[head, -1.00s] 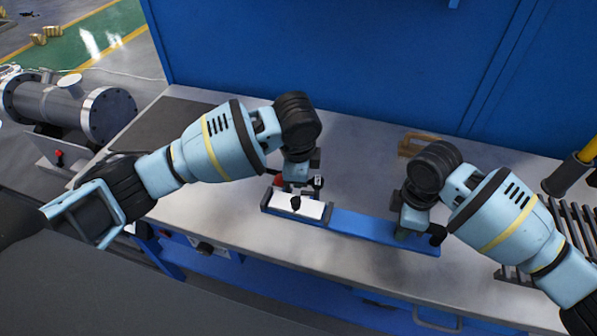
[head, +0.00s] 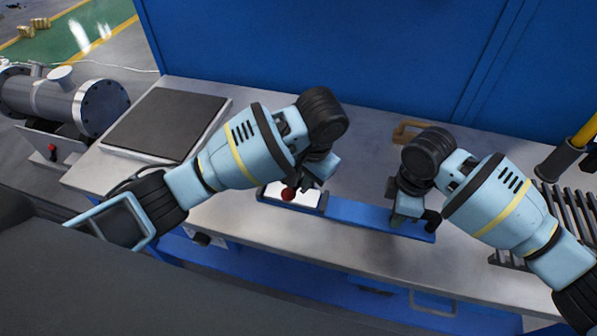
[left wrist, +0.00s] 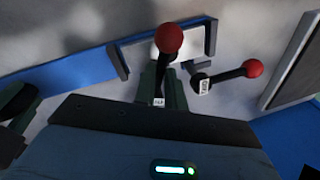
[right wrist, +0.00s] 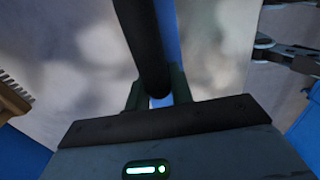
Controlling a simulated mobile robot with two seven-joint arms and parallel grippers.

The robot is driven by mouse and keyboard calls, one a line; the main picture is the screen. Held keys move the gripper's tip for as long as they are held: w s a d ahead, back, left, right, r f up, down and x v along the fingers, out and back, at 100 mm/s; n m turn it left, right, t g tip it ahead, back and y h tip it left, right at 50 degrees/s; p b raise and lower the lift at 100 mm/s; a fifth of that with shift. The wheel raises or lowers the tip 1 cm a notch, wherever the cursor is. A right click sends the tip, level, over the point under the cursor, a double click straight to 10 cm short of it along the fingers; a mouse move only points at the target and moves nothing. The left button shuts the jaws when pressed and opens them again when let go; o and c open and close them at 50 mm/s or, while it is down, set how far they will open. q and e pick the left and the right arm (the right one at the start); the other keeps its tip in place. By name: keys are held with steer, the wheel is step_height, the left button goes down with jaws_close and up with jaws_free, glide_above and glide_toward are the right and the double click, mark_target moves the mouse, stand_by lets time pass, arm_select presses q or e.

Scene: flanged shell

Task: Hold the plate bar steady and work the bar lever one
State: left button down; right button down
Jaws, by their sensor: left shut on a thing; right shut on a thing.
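The plate bar is a long blue bar (head: 358,211) on the bench, with a white plate (head: 309,198) in a dark frame at its left end. My left gripper (head: 312,183) is above that end. In the left wrist view, the jaws (left wrist: 160,95) are shut on a tagged dark lever with a red ball (left wrist: 169,38). A second tagged lever with a red ball (left wrist: 252,68) lies beside it. One red ball (head: 288,194) shows in the head view; I cannot tell which. My right gripper (head: 405,218) is shut on a black handle (right wrist: 145,40) at the bar's right end.
A dark square pad (head: 165,122) lies on the bench at left. A wooden-coloured block (head: 408,131) is behind my right gripper. A slatted rack (head: 570,215) is at far right. A blue wall (head: 330,60) closes the back. The bench front is mostly clear.

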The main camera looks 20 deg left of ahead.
arm_select(q)
steer(key=shift+s+d+n, duration=0.1)
steer(key=shift+d+n, duration=0.2)
steer(key=shift+n, duration=0.45)
steer(key=shift+d+n, duration=0.3)
steer(key=shift+n, duration=0.45)
arm_select(e)
steer(key=shift+s+f, duration=0.1)
arm_select(q)
steer(key=c, duration=1.5)
jaws_free()
steer(key=shift+o, duration=0.2)
step_height(320, 180, up, 12)
steer(key=d, duration=0.2)
steer(key=shift+s+d, duration=0.2)
steer(key=shift+f, duration=0.1)
arm_select(e)
steer(key=c, duration=1.1)
jaws_free()
steer(key=shift+c, duration=0.2)
